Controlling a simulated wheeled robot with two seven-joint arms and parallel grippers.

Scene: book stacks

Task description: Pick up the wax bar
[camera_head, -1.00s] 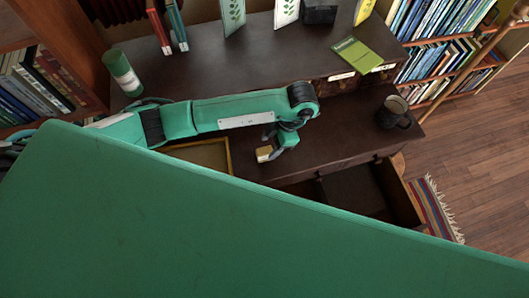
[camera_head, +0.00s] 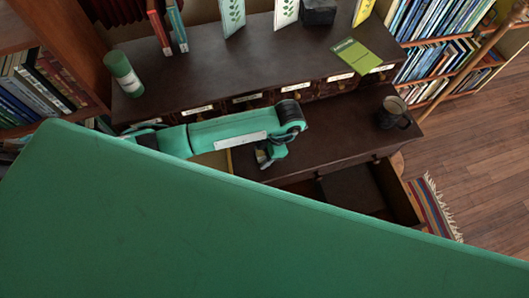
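My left gripper (camera_head: 266,158) is low over the dark desk top (camera_head: 330,140), at the right edge of a tray with a yellowish rim (camera_head: 230,158). My green arm covers most of this tray. The gripper is small and partly covered by its own wrist, so I cannot tell whether its fingers are open or shut. I cannot make out the wax bar clearly now. A small tan block that showed at the fingertips a second ago is not distinct. My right gripper is not in view.
A dark mug (camera_head: 393,112) stands at the desk's right end. A drawer (camera_head: 398,195) is pulled out below. A green booklet (camera_head: 356,55), a green cylinder (camera_head: 124,73) and upright books (camera_head: 166,30) are on the upper shelf. My large green body part hides the foreground.

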